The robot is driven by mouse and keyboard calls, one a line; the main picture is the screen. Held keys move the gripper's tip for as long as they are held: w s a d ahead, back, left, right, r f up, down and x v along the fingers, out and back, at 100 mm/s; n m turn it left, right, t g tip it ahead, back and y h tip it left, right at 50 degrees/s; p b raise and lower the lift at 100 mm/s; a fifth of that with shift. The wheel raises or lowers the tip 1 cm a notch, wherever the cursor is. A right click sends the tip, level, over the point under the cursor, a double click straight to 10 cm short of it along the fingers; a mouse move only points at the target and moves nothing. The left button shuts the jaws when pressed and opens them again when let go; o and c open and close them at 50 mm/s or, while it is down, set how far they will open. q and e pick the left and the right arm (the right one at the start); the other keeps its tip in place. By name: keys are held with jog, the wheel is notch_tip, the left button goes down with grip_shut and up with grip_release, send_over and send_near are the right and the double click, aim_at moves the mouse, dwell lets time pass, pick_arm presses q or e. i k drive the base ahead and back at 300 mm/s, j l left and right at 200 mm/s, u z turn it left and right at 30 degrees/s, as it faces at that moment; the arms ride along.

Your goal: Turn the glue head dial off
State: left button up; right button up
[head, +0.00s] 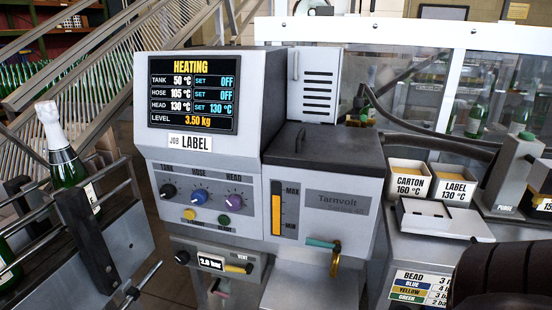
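The glue machine (205,150) stands in the middle of the head view. The display (193,93) reads HEATING, with tank 50 °C set OFF, hose 105 °C set OFF and head 130 °C set 130 °C. The head dial's pointer is too small to read surely. Neither gripper can be made out; nothing touches the dials.
Yellow and green buttons (223,219) sit below the dials. A conveyor with a foil-topped bottle (62,150) stands left. Carton and label tubs (408,180) are at right. A dark rounded part fills the lower right corner.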

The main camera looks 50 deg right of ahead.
aim_at(233, 202)
jog(key=z, duration=1.5)
